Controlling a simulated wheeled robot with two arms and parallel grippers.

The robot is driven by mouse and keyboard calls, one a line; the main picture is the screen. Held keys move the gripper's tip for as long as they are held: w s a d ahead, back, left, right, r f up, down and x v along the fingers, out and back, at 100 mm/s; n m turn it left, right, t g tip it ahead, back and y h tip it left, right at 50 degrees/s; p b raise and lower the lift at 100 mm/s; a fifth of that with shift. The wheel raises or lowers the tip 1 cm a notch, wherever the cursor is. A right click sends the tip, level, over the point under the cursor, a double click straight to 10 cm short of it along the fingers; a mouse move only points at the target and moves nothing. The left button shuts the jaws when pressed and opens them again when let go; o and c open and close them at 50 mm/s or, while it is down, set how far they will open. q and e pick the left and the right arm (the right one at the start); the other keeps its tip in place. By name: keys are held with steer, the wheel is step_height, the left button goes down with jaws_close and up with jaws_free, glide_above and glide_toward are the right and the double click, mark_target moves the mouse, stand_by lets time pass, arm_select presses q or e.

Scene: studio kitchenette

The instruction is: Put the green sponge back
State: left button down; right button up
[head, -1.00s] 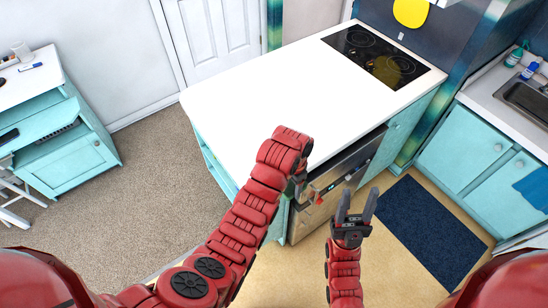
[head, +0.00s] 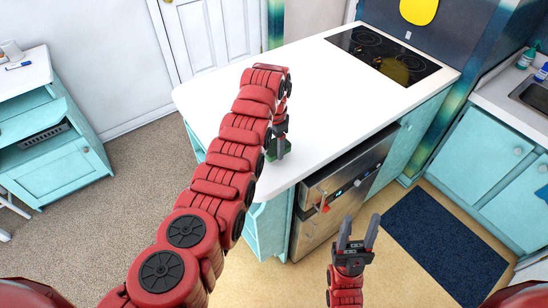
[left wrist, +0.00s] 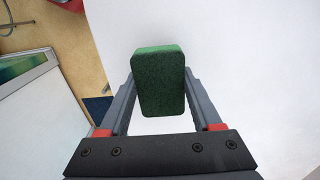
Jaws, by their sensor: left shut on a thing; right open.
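The green sponge (left wrist: 160,82) is clamped between the two fingers of my left gripper (left wrist: 160,95) in the left wrist view. In the head view the sponge (head: 272,151) shows as a small green patch low at my left gripper (head: 280,148), over the near part of the white countertop (head: 235,105). I cannot tell whether the sponge touches the countertop. My right gripper (head: 357,236) is open and empty, low in front of the oven.
The black cooktop (head: 383,54) is at the far end of the counter. A sink counter (head: 520,98) stands at the right. Most of the white countertop is clear.

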mark_target(274, 154)
arm_select(q)
steer(key=shift+f+p, duration=0.3)
steer(key=shift+p, duration=0.1)
step_height(274, 154, down, 3)
steer(key=shift+r, duration=0.2)
steer(key=shift+f, duration=0.2)
steer(key=shift+f, duration=0.2)
steer(key=shift+c, duration=0.3)
jaws_free()
steer(key=shift+r, duration=0.1)
